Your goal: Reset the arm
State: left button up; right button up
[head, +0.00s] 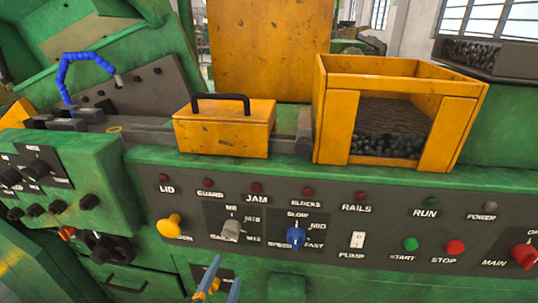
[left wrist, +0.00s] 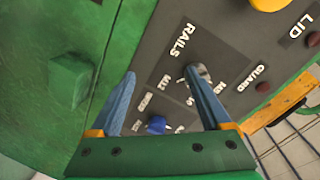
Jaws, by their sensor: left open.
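My left gripper (head: 223,273) shows at the bottom of the head view, in front of the lower control panel. Its two blue fingers have orange bases. In the left wrist view the gripper (left wrist: 158,78) is open, with nothing held between the fingers. A grey knob (left wrist: 201,73) on the dark panel lies close to the right fingertip in that view; I cannot tell whether they touch. My right gripper is in neither view.
The green machine's dark panel carries a yellow knob (head: 168,226), a grey selector (head: 232,231), a blue knob (head: 295,236) and a red main switch (head: 524,256). Above stand a yellow lid with a black handle (head: 222,130) and a yellow bin (head: 446,137) with dark small parts.

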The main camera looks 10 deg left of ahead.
pick_arm(q)
jog(key=s+f+n+g, duration=0.2)
jog(key=s+f+g, duration=0.25)
jog(key=f, duration=0.85)
jog(key=s+f+n+g, duration=0.2)
jog(key=s+f+g, duration=0.3)
jog(key=f, duration=0.8)
jog(key=s+a+f+n+g, duration=0.2)
jog(key=s+f, duration=0.3)
jog(key=s, duration=0.6)
jog(key=s+a+f+n+g, duration=0.3)
jog(key=s+f, duration=0.3)
jog(key=s, duration=0.5)
jog(key=shift+s+a+f+n+g+y, duration=0.15)
jog(key=shift+s+n+g+y, duration=0.15)
jog(key=shift+g+y, duration=0.15)
